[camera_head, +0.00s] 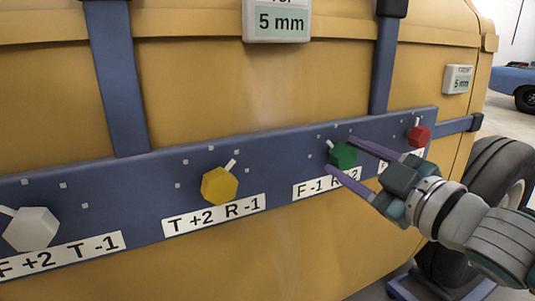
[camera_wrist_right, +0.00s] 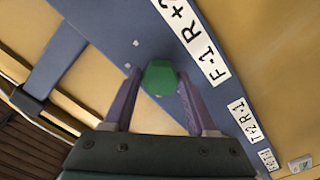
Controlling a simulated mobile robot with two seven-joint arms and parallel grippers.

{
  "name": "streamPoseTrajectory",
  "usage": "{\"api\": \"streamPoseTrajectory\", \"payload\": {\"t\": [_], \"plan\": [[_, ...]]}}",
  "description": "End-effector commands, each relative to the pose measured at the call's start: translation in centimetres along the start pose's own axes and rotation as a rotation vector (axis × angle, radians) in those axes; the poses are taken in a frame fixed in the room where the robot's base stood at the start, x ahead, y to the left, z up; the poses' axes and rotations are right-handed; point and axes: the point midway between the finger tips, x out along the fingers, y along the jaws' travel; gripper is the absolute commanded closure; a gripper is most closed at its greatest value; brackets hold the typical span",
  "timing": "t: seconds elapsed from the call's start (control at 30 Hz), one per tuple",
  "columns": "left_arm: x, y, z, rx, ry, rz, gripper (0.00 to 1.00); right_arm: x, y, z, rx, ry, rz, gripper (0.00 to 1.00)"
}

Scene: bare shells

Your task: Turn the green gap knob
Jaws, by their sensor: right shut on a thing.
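The green gap knob (camera_head: 343,155) is a faceted knob on the blue bar, above a white label reading F -1 R +2, partly covered by a finger. A small white pointer at its edge points up and to the left in the head view. My right gripper (camera_head: 341,153) comes in from the right, its two purple fingers on either side of the knob and shut on it. In the right wrist view the green knob (camera_wrist_right: 160,78) sits between the fingertips of the right gripper (camera_wrist_right: 159,74). My left gripper is in neither view.
Along the blue bar (camera_head: 270,150) are a yellow knob (camera_head: 219,187), a white knob (camera_head: 31,229) and a red knob (camera_head: 418,136), each with small marks around it. The yellow shell (camera_head: 200,85) stands behind, with 5 mm displays (camera_head: 276,21). A dark wheel (camera_head: 497,170) is at right.

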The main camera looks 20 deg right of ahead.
Motion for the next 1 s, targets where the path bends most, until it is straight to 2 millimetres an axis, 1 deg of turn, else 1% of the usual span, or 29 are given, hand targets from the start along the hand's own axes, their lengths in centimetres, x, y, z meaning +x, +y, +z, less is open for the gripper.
{"api": "streamPoseTrajectory", "payload": {"t": [0.37,0.4,0.67,0.9,1.0], "plan": [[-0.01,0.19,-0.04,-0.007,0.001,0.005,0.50,-0.01,-0.02,0.05,-0.005,-0.002,0.000,0.99],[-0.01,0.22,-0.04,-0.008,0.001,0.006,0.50,-0.01,-0.03,0.06,-0.005,-0.002,0.000,0.42],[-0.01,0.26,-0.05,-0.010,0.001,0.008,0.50,-0.01,-0.02,0.04,-0.004,-0.001,0.000,0.13],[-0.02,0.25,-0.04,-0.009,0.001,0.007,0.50,-0.04,-0.01,0.02,-0.004,-0.001,0.000,0.13],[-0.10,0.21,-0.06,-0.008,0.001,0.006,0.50,-0.48,-0.02,0.00,-0.004,-0.001,-0.001,0.13]]}}
